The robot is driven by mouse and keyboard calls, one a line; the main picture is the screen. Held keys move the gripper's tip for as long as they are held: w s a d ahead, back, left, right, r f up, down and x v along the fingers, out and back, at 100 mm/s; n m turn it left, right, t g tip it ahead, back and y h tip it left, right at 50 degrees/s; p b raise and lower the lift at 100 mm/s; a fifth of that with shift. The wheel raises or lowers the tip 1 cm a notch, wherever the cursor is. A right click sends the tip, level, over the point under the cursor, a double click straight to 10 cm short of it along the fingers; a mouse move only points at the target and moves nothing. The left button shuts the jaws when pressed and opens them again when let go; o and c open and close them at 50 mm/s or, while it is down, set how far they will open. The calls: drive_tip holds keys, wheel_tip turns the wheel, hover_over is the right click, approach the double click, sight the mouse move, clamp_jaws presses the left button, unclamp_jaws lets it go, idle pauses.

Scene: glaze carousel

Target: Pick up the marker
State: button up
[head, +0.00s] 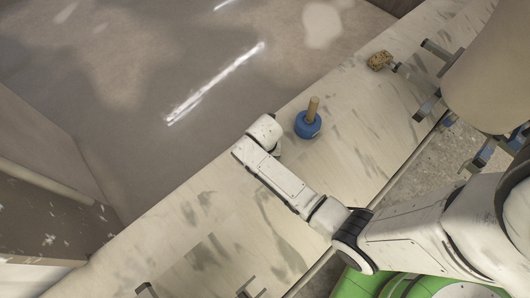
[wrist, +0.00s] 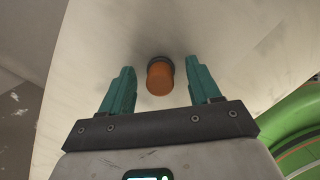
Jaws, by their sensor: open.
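In the wrist view a short orange-brown cylinder (wrist: 160,77) with a dark grey end stands on the pale surface. It may be the marker, but I see no writing tip to confirm it. My gripper (wrist: 160,88) has two teal fingers spread wide apart, one on each side of the cylinder in the picture. There are visible gaps on both sides, and nothing is held. How far the cylinder lies beyond the fingertips is hard to tell. In the head view my wrist covers the fingers, and the orange cylinder does not show.
A long pale streaked bench top (head: 215,215) runs diagonally under my arm. A blue round piece with a wooden handle (head: 308,122) stands right of my wrist. A brown lump (head: 379,60) lies farther back, beside metal brackets (head: 438,50). The bench in front is mostly clear.

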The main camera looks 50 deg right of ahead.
drive_tip(key=c, duration=1)
drive_tip(key=shift+r, duration=0.15)
drive_tip(key=shift+c, duration=0.2)
